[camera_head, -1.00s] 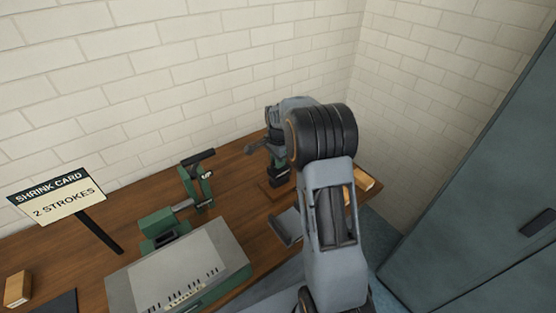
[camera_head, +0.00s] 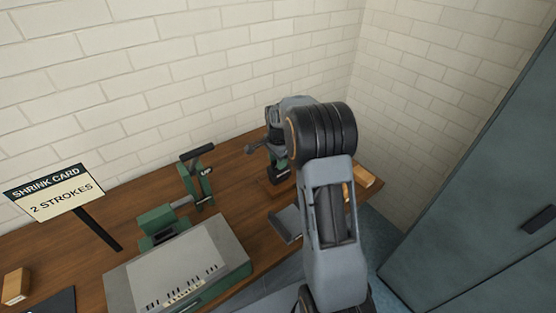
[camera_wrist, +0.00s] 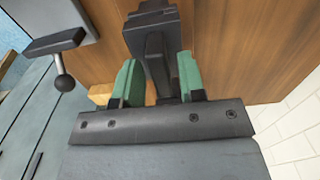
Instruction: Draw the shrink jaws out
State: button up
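In the head view, my arm reaches over the right end of the bench, and its wrist hides most of my gripper. Under it stands a green and dark machine (camera_head: 280,168). In the wrist view, a dark post with a wider top block (camera_wrist: 157,45) stands between two green pieces (camera_wrist: 129,84), with a dark bar with screws (camera_wrist: 160,120) across the near side. I cannot tell which of these parts are the shrink jaws, nor whether my fingertips touch them. A second green machine (camera_head: 195,185) with a dark lever stands left of my arm.
A sign (camera_head: 55,193) reads "SHRINK CARD 2 STROKES". A grey-topped green case (camera_head: 180,262) with dark slots lies at the bench front. Wooden blocks (camera_head: 16,286) lie at the bench ends. A ball-ended lever (camera_wrist: 64,82) shows in the wrist view. A brick wall and blue-grey cabinet (camera_head: 480,220) bound the space.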

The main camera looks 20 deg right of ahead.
jog(key=shift+o, duration=0.7)
jog(key=shift+f, duration=0.2)
notch_tip(320, 180, up, 14)
dwell(0.7)
jog(key=s+a+n+t, duration=0.1)
jog(key=s+a+n, duration=0.2)
jog(key=s+n, duration=0.2)
jog(key=s+a+f+n+t, duration=0.1)
jog(key=s+a+n, duration=0.3)
jog(key=s, duration=0.6)
jog(key=s+a+f+n+t, duration=0.1)
jog(key=s+a+n, duration=0.2)
jog(key=s+n, duration=0.4)
jog(key=shift+s+a+t, duration=0.4)
jog(key=shift+s, duration=0.45)
